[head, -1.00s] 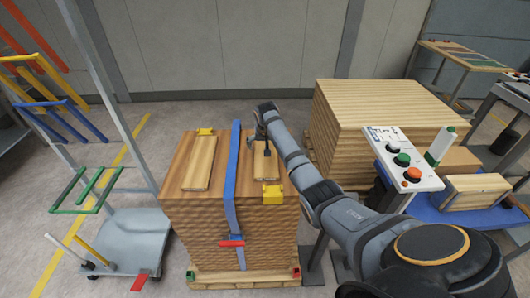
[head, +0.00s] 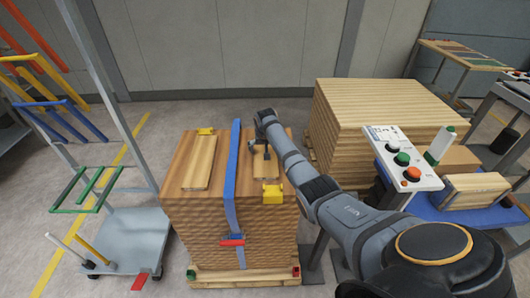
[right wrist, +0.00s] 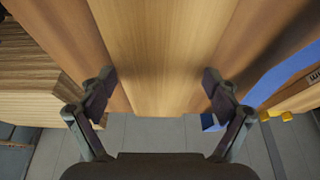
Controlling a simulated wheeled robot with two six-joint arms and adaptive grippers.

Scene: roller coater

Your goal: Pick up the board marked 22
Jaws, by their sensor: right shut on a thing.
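Two pale boards lie on top of the strapped wood stack (head: 215,215), one on each side of the blue strap (head: 231,180). The left board (head: 197,176) lies free. My right gripper (head: 265,151) is at the right board (head: 262,170), coming from above. In the right wrist view this board (right wrist: 160,45) runs between the two fingers of the right gripper (right wrist: 160,88), which is shut on it. The board looks to be at the stack top; I cannot tell if it is lifted. No number is readable on either board. My left gripper is out of view.
Yellow corner pieces (head: 272,193) sit at the stack edges. A larger wood stack (head: 375,110) stands at the back right. A button panel (head: 402,158) and a blue table (head: 465,208) are at the right. A grey trolley (head: 125,238) stands at the left.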

